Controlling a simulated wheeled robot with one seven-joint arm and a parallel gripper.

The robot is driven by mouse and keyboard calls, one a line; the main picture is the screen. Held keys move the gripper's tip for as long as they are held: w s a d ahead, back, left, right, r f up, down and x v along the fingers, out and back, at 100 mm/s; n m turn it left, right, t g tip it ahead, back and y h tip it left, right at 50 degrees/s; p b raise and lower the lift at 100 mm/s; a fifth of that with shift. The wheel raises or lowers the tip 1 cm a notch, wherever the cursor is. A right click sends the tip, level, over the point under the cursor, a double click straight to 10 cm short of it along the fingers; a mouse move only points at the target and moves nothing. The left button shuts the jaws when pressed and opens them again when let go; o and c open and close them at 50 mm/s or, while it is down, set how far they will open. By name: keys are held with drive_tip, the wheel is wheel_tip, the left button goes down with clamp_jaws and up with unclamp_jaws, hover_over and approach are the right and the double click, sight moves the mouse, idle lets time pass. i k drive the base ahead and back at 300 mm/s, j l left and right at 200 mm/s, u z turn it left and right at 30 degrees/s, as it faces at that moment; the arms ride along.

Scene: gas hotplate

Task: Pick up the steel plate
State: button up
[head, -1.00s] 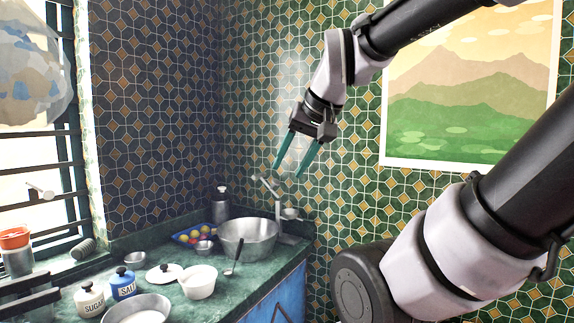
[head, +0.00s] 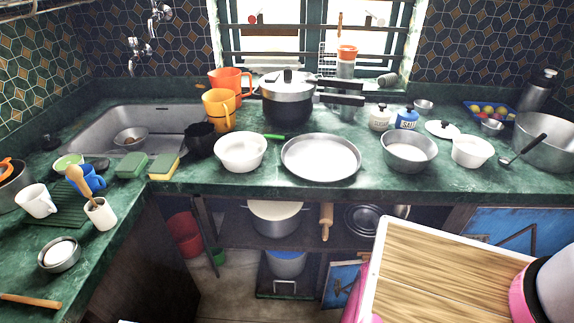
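The steel plate (head: 320,158) is a round, shallow, shiny dish lying flat and empty near the front edge of the green marble counter, around the middle of the head view. It sits between a white bowl (head: 240,151) on its left and a steel bowl (head: 409,151) on its right. My gripper is not in the head view now, so its state and its distance from the plate are hidden.
A pressure cooker (head: 288,98) stands behind the plate, its handles reaching right. A green-handled utensil (head: 262,136) lies near the white bowl. A wood-topped surface (head: 440,278) stands in front at lower right. A sink (head: 140,128) is at left.

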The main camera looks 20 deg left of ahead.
sight(317, 157)
drive_tip(key=l+u, duration=0.1)
drive_tip(key=u, duration=0.3)
drive_tip(key=l+u, duration=0.15)
drive_tip(key=u, duration=0.25)
drive_tip(key=k+u, duration=0.1)
drive_tip(key=u, duration=0.3)
